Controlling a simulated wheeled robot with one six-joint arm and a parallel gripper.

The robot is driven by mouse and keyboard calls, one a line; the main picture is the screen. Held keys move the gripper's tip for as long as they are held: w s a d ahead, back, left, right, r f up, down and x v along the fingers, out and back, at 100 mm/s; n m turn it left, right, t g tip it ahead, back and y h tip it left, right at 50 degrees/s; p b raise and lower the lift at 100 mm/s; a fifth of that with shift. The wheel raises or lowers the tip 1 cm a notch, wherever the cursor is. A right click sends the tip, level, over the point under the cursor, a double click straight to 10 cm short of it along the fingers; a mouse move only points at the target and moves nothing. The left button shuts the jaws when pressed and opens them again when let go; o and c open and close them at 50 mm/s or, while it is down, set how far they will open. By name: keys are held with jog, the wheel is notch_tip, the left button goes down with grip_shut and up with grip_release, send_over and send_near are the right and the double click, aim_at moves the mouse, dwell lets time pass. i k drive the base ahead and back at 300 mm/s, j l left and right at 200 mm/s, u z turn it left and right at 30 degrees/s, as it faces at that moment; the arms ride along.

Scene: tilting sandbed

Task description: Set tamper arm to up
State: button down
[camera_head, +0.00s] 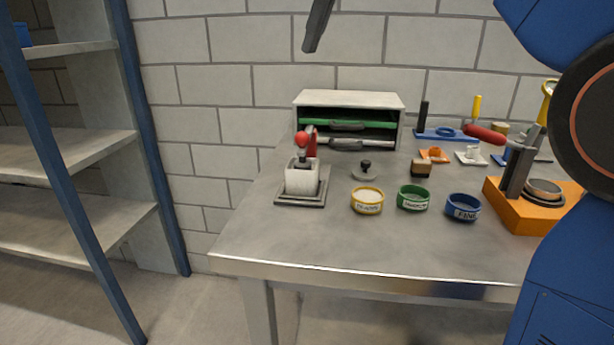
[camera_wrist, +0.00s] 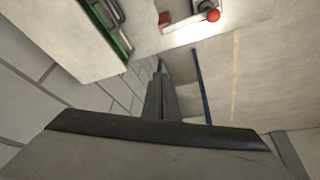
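On the right of the table, in the head view, an orange base (camera_head: 525,212) carries a dark upright post (camera_head: 518,168), a lever with a red grip (camera_head: 484,135) and a round metal piece (camera_head: 543,190). The red grip sticks out to the left, above the base, and is slightly raised at its end. On the left a white block with a red ball knob (camera_head: 301,138) stands on a grey square base (camera_head: 302,190). The red knob also shows in the wrist view (camera_wrist: 213,15). My gripper (camera_wrist: 160,68) looks shut and empty, high above the table's back, apart from both devices.
A white cabinet (camera_head: 348,99) with green and grey trays stands at the back. Yellow (camera_head: 367,201), green (camera_head: 413,197) and blue (camera_head: 463,208) rings lie in front. Blue-framed shelves (camera_head: 75,140) are at left. The table's front left is clear. My blue arm covers the right side.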

aim_at(302, 139)
jog(key=k, duration=0.95)
